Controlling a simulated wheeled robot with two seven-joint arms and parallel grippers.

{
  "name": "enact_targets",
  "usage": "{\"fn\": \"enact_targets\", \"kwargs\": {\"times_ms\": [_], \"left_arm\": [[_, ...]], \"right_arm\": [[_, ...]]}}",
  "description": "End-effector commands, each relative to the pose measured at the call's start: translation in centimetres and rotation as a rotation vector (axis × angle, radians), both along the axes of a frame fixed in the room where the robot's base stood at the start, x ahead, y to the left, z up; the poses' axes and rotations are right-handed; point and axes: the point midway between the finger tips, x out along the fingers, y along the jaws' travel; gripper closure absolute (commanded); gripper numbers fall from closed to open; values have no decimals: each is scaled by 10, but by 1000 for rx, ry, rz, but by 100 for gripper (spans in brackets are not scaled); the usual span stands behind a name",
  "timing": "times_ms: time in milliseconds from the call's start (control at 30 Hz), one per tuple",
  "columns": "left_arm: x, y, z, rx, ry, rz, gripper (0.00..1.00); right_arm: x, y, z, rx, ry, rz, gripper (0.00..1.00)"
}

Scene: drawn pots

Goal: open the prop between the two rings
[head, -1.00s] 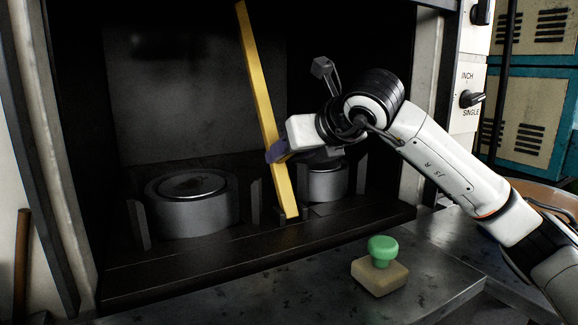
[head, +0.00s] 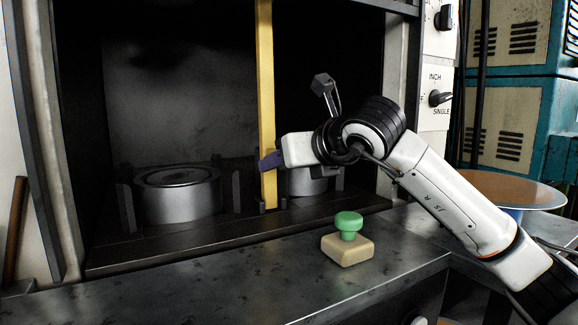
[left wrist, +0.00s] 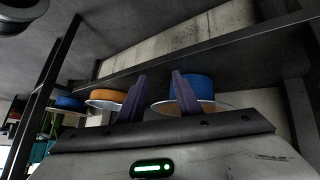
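The prop is a yellow bar (head: 266,90) that stands close to upright between the two rings, its foot on the dark ledge. The left ring (head: 178,195) is a wide grey metal cylinder. The right ring (head: 310,184) is partly hidden behind my right gripper. My right gripper (head: 271,161) reaches in from the right at the lower part of the bar. A purple finger crosses the bar's front; the other finger is hidden, and the grip looks shut on the bar. My left gripper (left wrist: 155,98) shows only in the left wrist view, its purple fingers apart with nothing between them.
A green knob (head: 348,224) on a beige block (head: 347,250) stands on the metal bench in front. Dark upright posts flank the rings. A round brown-topped stand (head: 510,190) is at the right. The bench front left is clear.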

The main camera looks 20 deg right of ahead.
Motion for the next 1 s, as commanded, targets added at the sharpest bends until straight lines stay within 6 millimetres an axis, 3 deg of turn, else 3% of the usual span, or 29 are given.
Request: {"fn": "enact_targets", "kwargs": {"times_ms": [733, 767, 800, 1000], "left_arm": [[0, -1, 0, 0, 0, -3, 69], [0, -1, 0, 0, 0, -3, 69], [0, -1, 0, 0, 0, -3, 69], [0, -1, 0, 0, 0, -3, 69]], "right_arm": [[-2, 0, -1, 1, 3, 1, 87], [-2, 0, -1, 1, 3, 1, 45], [-2, 0, -1, 1, 3, 1, 39], [-1, 0, -1, 1, 3, 1, 37]]}}
